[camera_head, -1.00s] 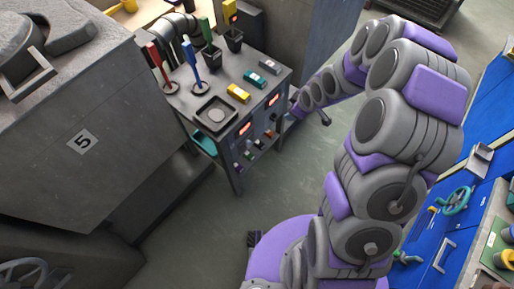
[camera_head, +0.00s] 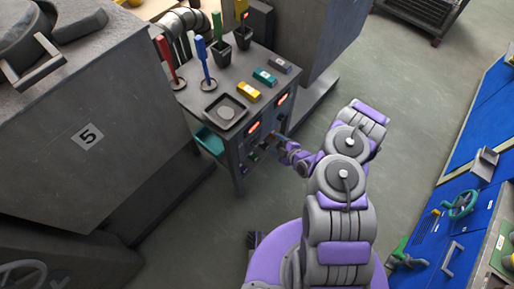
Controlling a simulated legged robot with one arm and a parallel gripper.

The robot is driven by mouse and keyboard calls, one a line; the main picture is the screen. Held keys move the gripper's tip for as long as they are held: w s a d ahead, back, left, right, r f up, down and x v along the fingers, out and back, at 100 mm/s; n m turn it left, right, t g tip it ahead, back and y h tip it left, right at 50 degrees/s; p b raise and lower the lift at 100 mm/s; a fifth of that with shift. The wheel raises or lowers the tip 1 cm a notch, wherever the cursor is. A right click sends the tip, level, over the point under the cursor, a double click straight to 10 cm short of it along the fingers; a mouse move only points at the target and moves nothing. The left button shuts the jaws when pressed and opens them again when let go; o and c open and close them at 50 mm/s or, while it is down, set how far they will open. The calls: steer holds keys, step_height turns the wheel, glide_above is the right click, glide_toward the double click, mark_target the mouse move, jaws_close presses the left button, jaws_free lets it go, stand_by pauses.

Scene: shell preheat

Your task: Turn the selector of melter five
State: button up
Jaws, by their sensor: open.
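The grey melter marked 5 (camera_head: 88,135) fills the left side. Beside it stands a grey console (camera_head: 205,105) with lit red displays (camera_head: 253,127) and small dark knobs (camera_head: 252,156) on its front face. Which of these is the selector is too small to tell. My gripper (camera_head: 281,146) is open at the console's front face, close to the knobs at the right. The arm's end partly hides that part of the panel, and I cannot tell whether the jaws touch or surround a knob.
On the console top are a square dish (camera_head: 225,112), a red tool (camera_head: 166,57), a blue tool (camera_head: 205,62), a yellow block (camera_head: 249,92) and a teal block (camera_head: 264,77). A blue bench (camera_head: 478,165) with a green handwheel (camera_head: 461,205) stands right.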

steer(key=s+d+f+t+y, duration=0.2)
steer(key=s+d+f, duration=0.3)
steer(key=s, duration=0.5)
steer(key=n, duration=0.1)
glide_toward(256, 146)
steer(key=shift+h, duration=0.3)
steer(key=b+x, duration=0.1)
steer(key=x, duration=0.1)
steer(key=b+x, duration=0.1)
steer(key=x, duration=0.2)
steer(key=b+x, duration=0.2)
steer(key=x, duration=0.1)
steer(key=shift+s+a+f, duration=0.1)
steer(key=shift+f, duration=0.3)
steer(key=shift+w+a, duration=0.2)
steer(key=shift+w, duration=0.1)
steer(key=shift+w+b, duration=0.2)
steer(key=shift+b, duration=0.15)
steer(key=shift+w+d+r, duration=0.1)
steer(key=shift+d+r, duration=0.05)
steer(key=shift+d, duration=0.35)
steer(key=shift+a, duration=0.6)
steer(key=c, duration=0.5)
steer(key=shift+d, duration=0.35)
steer(key=c, duration=0.6)
